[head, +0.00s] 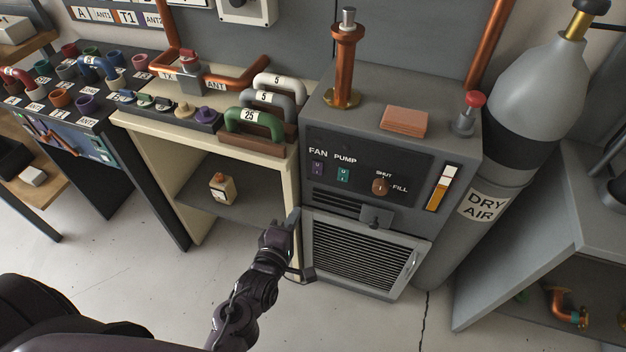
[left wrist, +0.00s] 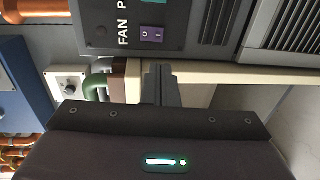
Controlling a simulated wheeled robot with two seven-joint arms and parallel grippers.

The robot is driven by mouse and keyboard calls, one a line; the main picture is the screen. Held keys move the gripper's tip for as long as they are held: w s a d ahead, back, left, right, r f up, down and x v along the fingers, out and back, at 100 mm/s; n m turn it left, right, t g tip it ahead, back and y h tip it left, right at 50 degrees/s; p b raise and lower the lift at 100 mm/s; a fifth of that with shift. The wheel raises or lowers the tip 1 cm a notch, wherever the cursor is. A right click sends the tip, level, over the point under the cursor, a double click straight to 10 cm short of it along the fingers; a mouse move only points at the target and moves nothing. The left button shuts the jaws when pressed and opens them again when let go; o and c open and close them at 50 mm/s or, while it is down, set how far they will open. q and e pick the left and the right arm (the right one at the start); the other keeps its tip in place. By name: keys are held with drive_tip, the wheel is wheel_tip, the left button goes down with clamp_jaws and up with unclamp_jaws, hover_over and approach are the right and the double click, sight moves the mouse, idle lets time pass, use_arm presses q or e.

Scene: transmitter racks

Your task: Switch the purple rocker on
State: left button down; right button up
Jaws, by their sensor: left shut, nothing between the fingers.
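The purple rocker (head: 317,168) sits under the word FAN on the dark panel of the grey cabinet. It also shows in the left wrist view (left wrist: 152,34), with small marks on its face. A green rocker (head: 343,174) sits to its right under PUMP. My left gripper (head: 292,220) is shut and empty, below and left of the panel, in front of the cream shelf's edge. In the left wrist view its fingers (left wrist: 160,80) point toward the panel, apart from the rocker. My right gripper is not in view.
The cream shelf (head: 284,185) stands left of the cabinet, with coloured handles on top. A DRY AIR tank (head: 484,205) stands right.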

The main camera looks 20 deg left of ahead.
sight(317, 174)
use_arm(q)
drive_tip(key=w, duration=0.4)
drive_tip(key=w+f, duration=0.1)
drive_tip(key=w, duration=0.4)
drive_tip(key=w+p, duration=0.1)
drive_tip(key=w, duration=0.3)
drive_tip(key=shift+w+d+f, duration=0.15)
drive_tip(key=shift+d+f, duration=0.1)
drive_tip(key=shift+f, duration=0.1)
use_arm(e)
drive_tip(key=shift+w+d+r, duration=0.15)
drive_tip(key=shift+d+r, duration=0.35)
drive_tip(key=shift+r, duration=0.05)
use_arm(q)
drive_tip(key=shift+w+f+b, duration=0.2)
drive_tip(key=shift+f+b, duration=0.1)
drive_tip(key=shift+b, duration=0.45)
drive_tip(key=shift+r, duration=0.25)
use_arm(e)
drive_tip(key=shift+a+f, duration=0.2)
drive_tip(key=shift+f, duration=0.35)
use_arm(q)
drive_tip(key=shift+f, duration=0.1)
